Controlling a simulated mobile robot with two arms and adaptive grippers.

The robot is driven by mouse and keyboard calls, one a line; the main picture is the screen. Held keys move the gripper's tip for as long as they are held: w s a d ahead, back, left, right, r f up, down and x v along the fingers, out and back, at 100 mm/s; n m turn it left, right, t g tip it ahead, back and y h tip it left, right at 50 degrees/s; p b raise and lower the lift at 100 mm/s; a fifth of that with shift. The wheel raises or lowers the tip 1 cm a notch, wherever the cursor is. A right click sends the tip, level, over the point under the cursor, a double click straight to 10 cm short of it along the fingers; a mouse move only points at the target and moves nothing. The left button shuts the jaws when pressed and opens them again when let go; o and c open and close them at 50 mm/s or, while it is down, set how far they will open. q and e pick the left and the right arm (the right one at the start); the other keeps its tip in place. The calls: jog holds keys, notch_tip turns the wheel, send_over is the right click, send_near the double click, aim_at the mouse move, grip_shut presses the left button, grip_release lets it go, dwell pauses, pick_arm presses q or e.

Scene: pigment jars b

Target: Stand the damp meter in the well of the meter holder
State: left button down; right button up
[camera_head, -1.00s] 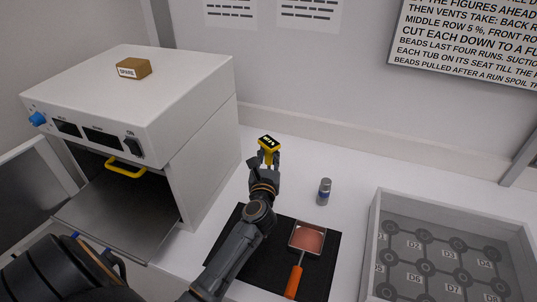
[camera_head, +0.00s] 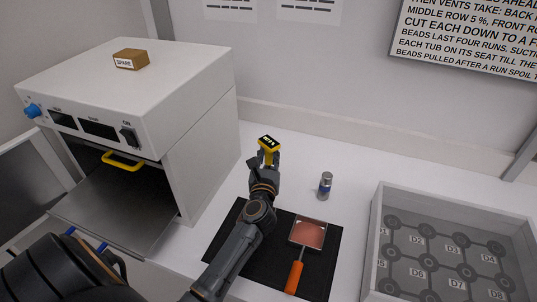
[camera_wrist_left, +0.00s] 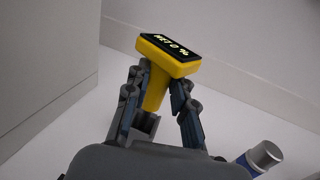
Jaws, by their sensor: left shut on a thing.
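The damp meter (camera_head: 269,143) is yellow with a black display on its wide head. My left gripper (camera_head: 267,158) is shut on its stem and holds it upright, slightly tilted in the left wrist view, display up. In that view the meter (camera_wrist_left: 168,56) stands between the two fingers of the left gripper (camera_wrist_left: 160,88). A grey block, which looks like the meter holder (camera_wrist_left: 147,123), shows behind the fingers under the stem. I cannot tell whether the stem's lower end is inside its well; the gripper hides it. In the head view the arm hides the holder. My right gripper is not in view.
A white oven (camera_head: 190,140) with an open door (camera_head: 120,205) stands left. A small grey-and-blue jar (camera_head: 325,186) stands right of the gripper. A grey crate (camera_head: 374,235) is at the right.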

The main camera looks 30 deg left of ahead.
aim_at(268, 161)
pick_arm(q)
jog(key=shift+f+b, duration=1.25)
jog(key=shift+f, duration=0.3)
jog(key=c, duration=1)
grip_release()
jog(key=shift+r, duration=0.1)
jog(key=shift+c, duration=0.2)
jog(key=shift+s, duration=0.1)
jog(key=v, duration=1.2)
